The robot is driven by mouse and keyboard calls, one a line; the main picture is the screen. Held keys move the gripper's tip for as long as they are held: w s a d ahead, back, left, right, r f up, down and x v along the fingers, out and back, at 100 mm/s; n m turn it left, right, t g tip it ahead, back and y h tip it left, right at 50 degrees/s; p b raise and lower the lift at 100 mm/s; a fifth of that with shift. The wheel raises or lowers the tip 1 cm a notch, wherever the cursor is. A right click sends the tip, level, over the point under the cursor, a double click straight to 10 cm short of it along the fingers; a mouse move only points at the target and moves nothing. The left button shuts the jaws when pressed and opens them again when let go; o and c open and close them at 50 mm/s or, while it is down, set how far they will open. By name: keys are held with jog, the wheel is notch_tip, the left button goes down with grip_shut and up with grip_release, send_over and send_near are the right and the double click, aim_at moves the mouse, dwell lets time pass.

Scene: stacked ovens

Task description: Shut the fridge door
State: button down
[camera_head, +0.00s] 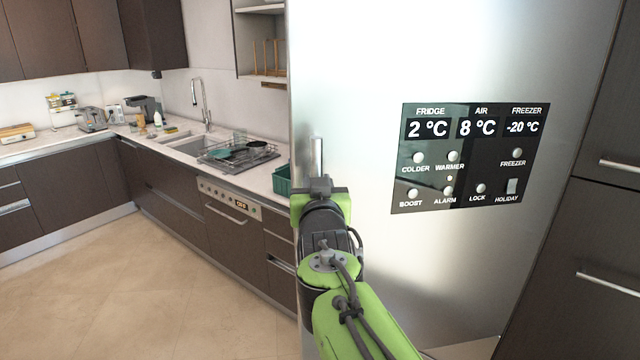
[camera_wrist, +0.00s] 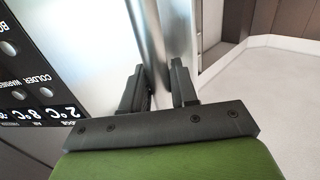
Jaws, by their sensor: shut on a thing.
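The fridge door (camera_head: 370,60) is a tall brushed-silver panel filling the right half of the head view. A black display panel (camera_head: 468,157) with temperatures and round knobs is on its face, and part of it also shows at the left of the wrist view (camera_wrist: 30,75). A vertical metal handle (camera_head: 316,152) stands near the door's left edge. My gripper (camera_head: 319,183) is shut on the handle; its two dark fingers also show in the wrist view (camera_wrist: 158,76). My gripper hides the handle's lower part. I cannot tell how far the door stands open.
Dark cabinets with bar handles (camera_head: 608,284) stand right of the fridge. On the left, a counter (camera_head: 180,150) holds a sink and a dish rack (camera_head: 238,154). A green crate (camera_head: 282,181) is close behind my gripper. The tiled floor (camera_head: 150,290) at left is clear.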

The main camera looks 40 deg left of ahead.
jog(key=shift+w+a, duration=0.1)
jog(key=shift+a, duration=0.15)
jog(key=shift+r, duration=0.1)
jog(key=c, duration=1)
grip_release()
jog(key=shift+c, duration=0.2)
jog(key=b+v, duration=0.5)
jog(key=v, duration=1)
jog(key=shift+s+d, duration=0.25)
jog(key=shift+d, duration=0.05)
